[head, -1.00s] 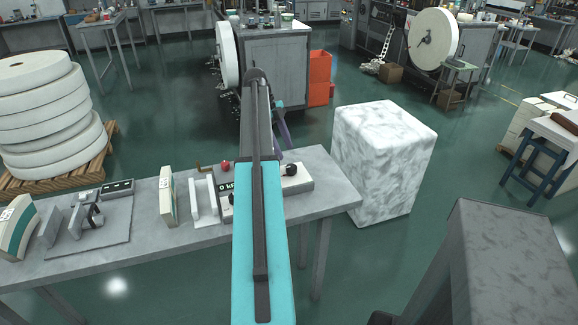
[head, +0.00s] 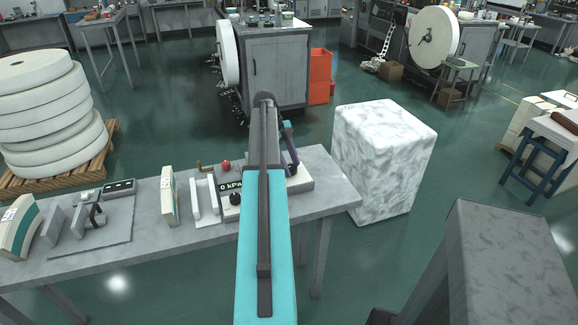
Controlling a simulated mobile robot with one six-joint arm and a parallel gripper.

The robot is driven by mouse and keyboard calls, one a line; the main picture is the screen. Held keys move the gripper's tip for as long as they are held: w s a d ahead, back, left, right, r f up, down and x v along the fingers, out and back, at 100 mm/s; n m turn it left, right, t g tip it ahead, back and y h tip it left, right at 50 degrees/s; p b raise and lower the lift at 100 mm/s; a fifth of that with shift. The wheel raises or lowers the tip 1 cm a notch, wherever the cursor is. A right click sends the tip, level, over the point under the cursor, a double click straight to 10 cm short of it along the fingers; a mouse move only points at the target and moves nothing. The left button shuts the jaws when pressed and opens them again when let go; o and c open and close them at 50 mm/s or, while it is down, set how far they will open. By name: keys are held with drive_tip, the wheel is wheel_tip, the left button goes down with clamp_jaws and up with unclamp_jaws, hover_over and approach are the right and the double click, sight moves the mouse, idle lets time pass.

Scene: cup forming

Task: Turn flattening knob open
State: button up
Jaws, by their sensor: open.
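The pressure device (head: 305,185) sits on the grey workbench, with a display reading 0 kPa (head: 231,185). A black knob (head: 235,199) shows on its front left. A second black knob, on its right side, is now covered by my wrist and gripper. I cannot tell which knob is the flattening knob. My arm reaches over the middle of the device. My gripper (head: 293,167), dark and partly seen, points down at the second knob's place and is open. Its fingertips are too small to tell whether they touch the knob.
On the bench (head: 335,185), left of the device, stand white upright plates (head: 204,202), a cream block (head: 168,196) and a small gauge on a plate (head: 108,222). A red ball-shaped knob (head: 226,165) is behind the display. A white marbled block (head: 383,160) stands right of the bench.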

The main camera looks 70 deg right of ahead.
drive_tip(key=c, duration=1)
drive_tip(key=shift+a+f, duration=0.1)
drive_tip(key=shift+a, duration=0.3)
drive_tip(key=shift+d, duration=0.25)
drive_tip(key=shift+c, duration=0.2)
drive_tip(key=shift+n, duration=0.3)
